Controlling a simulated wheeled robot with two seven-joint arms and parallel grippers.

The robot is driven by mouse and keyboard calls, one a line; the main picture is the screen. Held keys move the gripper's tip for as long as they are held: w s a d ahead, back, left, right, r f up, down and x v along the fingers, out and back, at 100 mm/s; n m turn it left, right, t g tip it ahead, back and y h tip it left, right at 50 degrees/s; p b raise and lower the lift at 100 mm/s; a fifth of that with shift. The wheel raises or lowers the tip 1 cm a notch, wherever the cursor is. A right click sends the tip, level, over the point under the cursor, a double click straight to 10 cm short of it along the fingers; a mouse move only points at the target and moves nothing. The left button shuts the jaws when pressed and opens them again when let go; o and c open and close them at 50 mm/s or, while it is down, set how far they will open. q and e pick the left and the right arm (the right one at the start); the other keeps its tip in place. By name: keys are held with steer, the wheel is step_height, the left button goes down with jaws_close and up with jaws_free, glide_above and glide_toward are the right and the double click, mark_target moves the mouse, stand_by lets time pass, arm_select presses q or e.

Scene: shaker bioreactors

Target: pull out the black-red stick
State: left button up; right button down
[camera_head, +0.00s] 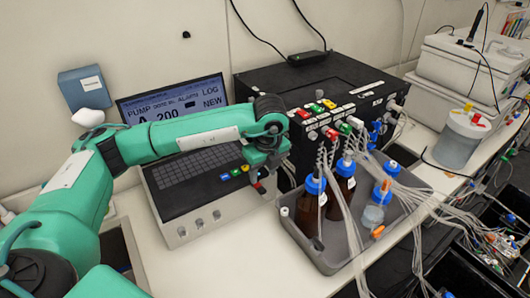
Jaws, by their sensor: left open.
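My left arm, teal, reaches in from the left. Its gripper (264,168) is open and points down between the right edge of the keyboard console (188,189) and the black control box (310,92). A small dark and red piece (259,187), which looks like the black-red stick, shows just below the gripper at the console's right edge. It is partly hidden by the gripper, and I cannot tell whether the fingers touch it. My right gripper is not in view.
A grey tray (318,258) with brown blue-capped bottles (309,209) and many clear tubes stands right of the gripper. A screen (177,98) rises behind the keyboard. A clear vessel (455,146) and white cases (466,75) stand at the right.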

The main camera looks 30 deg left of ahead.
mark_target(263, 192)
arm_select(q)
steer(key=f, duration=0.1)
steer(key=f+p, duration=0.1)
steer(key=f, duration=0.2)
steer(key=shift+w+a+f, duration=0.15)
steer(key=shift+w+a, duration=0.05)
steer(key=shift+a, duration=0.1)
steer(key=shift+a+f+p, duration=0.1)
steer(key=shift+f+p, duration=0.25)
steer(key=shift+f, duration=0.6)
jaws_close()
steer(key=shift+s+d, duration=0.2)
steer(key=shift+d, duration=0.25)
steer(key=shift+s+d+b, duration=0.15)
steer(key=shift+d+b, duration=0.1)
steer(key=shift+b, duration=0.1)
